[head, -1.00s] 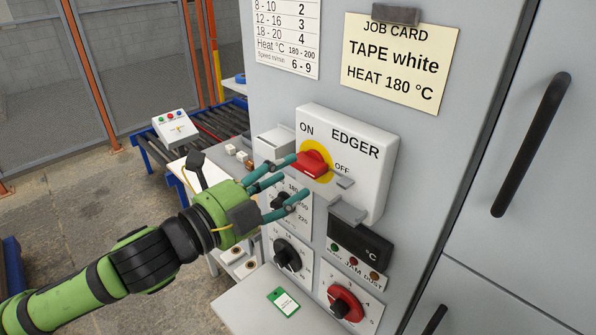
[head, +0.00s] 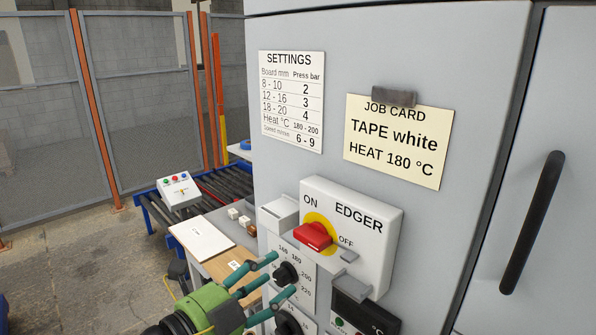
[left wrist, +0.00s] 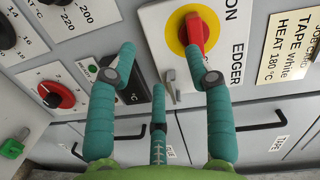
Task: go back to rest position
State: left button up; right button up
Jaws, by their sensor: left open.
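My left gripper (head: 282,276) is at the bottom of the head view, its teal fingers spread and empty. Its tips are in front of the heat dial (head: 286,273), below and left of the red switch (head: 313,235); contact cannot be told. The switch sits on a yellow disc on the white EDGER box (head: 372,250), between ON and OFF labels. In the left wrist view the open fingers (left wrist: 168,72) point at the panel, with the red switch (left wrist: 195,30) beyond the right finger. Nothing is between the fingers. My right gripper is not in view.
The settings sheet (head: 292,102) and job card (head: 398,142) are on the grey cabinet. A black door handle (head: 532,220) sticks out at right. A roller conveyor (head: 205,190) with a small button box (head: 178,190) and a side table with a white board (head: 201,238) lie left.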

pick_arm(q)
jog(key=s+a+f+n+g+y, duration=0.1)
jog(key=s+a+f+n+y, duration=0.15)
jog(key=f+n, duration=0.35)
jog(key=s+a+f+n+g+y, duration=0.1)
jog(key=a+f+n+y, duration=0.25)
jog(key=f, duration=0.45)
jog(key=s+a+f+n+g+y, duration=0.1)
jog(key=s+a+f+n+y, duration=0.1)
jog(key=f+n, duration=0.4)
jog(key=s+a+f+n+g+y, duration=0.2)
jog(key=s+a+f+n+g, duration=0.15)
jog(key=s+f, duration=0.4)
jog(key=s+a+f+n+g+y, duration=0.1)
jog(key=s+a+f+n+g, duration=0.2)
jog(key=s+f, duration=0.45)
notch_tip(320, 180, down, 24)
jog(key=s+g+b, duration=0.2)
jog(key=s+b, duration=0.1)
jog(key=s+a+f+b, duration=0.2)
jog(key=s+f+b, duration=0.1)
jog(key=s+f, duration=1.2)
notch_tip(320, 180, down, 2)
jog(key=shift+s+m+g, duration=0.15)
jog(key=shift+m+g, duration=0.25)
jog(key=shift+g, duration=0.05)
